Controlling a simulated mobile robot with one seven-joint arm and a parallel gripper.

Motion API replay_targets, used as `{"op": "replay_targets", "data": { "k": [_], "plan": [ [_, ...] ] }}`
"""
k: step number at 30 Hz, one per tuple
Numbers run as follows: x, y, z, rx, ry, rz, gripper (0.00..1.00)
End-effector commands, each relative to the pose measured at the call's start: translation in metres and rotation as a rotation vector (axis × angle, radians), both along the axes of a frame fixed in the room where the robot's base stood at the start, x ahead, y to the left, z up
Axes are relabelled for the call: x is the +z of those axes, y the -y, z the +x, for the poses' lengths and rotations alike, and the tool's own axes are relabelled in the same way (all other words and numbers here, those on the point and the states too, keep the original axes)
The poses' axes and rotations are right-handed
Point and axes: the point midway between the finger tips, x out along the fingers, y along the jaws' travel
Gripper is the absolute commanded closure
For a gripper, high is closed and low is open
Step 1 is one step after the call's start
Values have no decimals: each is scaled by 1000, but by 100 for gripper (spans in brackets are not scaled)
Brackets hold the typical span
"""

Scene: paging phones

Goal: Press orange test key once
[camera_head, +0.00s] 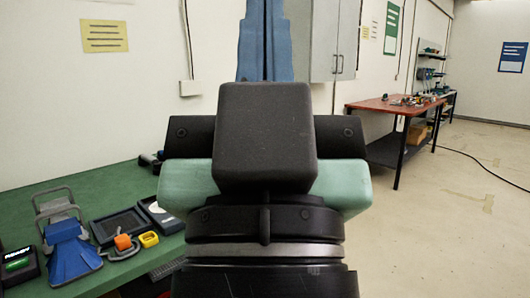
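My dark and pale green arm parts fill the middle of the view. I cannot make out my gripper's fingers.
A yellow part (149,239) and a grey device (160,213) lie on the green table (105,183). My arm hides the table's right part. A red-topped workbench (380,105) stands at the back right. The floor (440,220) on the right is mostly clear, with a dark cable.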

Motion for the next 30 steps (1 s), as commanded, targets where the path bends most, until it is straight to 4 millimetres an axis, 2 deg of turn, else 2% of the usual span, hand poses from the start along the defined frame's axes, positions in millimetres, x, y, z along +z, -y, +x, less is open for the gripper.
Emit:
{"op": "replay_targets", "data": {
  "k": [1,12,15,18,20,30],
  "plan": [
    [37,0,0,0,0,0,100],
    [165,0,0,1,0,-1,100],
    [192,0,0,1,0,0,100],
    [208,0,0,1,0,0,100],
    [212,0,0,1,0,0,100],
    [210,0,0,1,-1,0,100]
  ]
}}
